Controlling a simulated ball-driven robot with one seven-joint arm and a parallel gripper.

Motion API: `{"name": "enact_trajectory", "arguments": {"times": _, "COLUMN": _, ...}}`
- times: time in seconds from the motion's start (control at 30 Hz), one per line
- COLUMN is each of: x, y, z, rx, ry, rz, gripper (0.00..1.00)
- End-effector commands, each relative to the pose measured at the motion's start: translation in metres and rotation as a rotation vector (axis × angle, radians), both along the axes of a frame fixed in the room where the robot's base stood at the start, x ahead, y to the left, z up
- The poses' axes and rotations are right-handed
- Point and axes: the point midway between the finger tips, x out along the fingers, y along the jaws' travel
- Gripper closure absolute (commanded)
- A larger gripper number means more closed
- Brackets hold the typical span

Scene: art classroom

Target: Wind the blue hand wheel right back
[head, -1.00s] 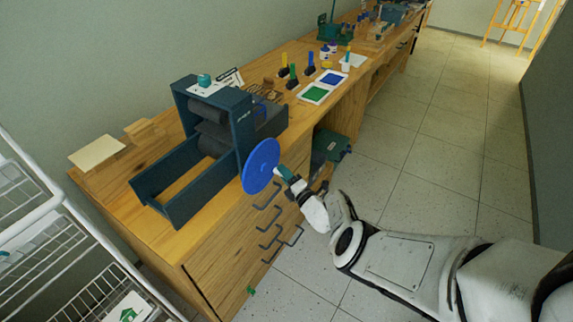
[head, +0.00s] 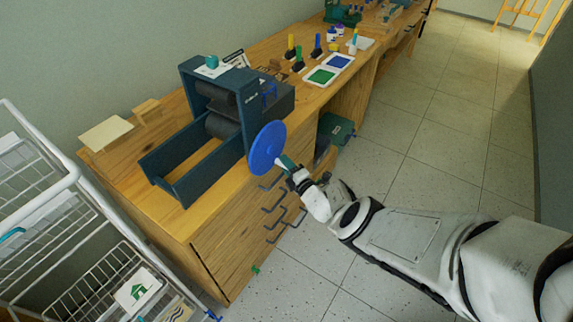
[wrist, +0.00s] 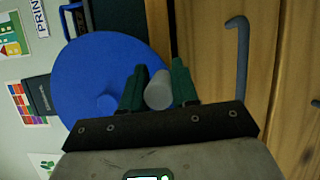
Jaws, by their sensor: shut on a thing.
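The blue hand wheel (head: 266,146) is a disc on the near side of a dark teal roller press (head: 219,130) on the wooden bench. In the wrist view the wheel (wrist: 108,60) fills the left middle, with a blue hub (wrist: 107,104) at its centre. A grey cylindrical handle (wrist: 159,90) stands out near its right edge. My gripper (wrist: 158,88) is shut on the handle, with a green finger on each side. In the head view my gripper (head: 287,163) is at the wheel's right edge. The fingers partly hide the handle there.
Wooden drawers with dark handles (head: 272,223) lie below the wheel, close to my gripper. A white wire rack (head: 70,265) stands at the lower left. Ink pads (head: 331,68) lie further along the bench. The tiled floor at right (head: 440,130) is clear.

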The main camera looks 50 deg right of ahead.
Motion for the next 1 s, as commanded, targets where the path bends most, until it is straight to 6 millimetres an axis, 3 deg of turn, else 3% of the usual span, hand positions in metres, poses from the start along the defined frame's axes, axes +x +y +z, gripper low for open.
{"name": "enact_trajectory", "arguments": {"times": 0.27, "x": 0.000, "y": 0.007, "z": -0.004, "rx": 0.005, "ry": 0.004, "rz": 0.013, "gripper": 1.00}}
{"name": "enact_trajectory", "arguments": {"times": 0.3, "x": 0.000, "y": 0.007, "z": -0.004, "rx": 0.005, "ry": 0.004, "rz": 0.013, "gripper": 0.70}}
{"name": "enact_trajectory", "arguments": {"times": 0.5, "x": 0.000, "y": 0.006, "z": -0.003, "rx": 0.005, "ry": 0.004, "rz": 0.009, "gripper": 0.51}}
{"name": "enact_trajectory", "arguments": {"times": 0.8, "x": -0.002, "y": 0.004, "z": -0.001, "rx": 0.003, "ry": 0.002, "rz": 0.005, "gripper": 0.49}}
{"name": "enact_trajectory", "arguments": {"times": 1.0, "x": -0.023, "y": 0.012, "z": 0.001, "rx": 0.005, "ry": 0.005, "rz": 0.005, "gripper": 0.49}}
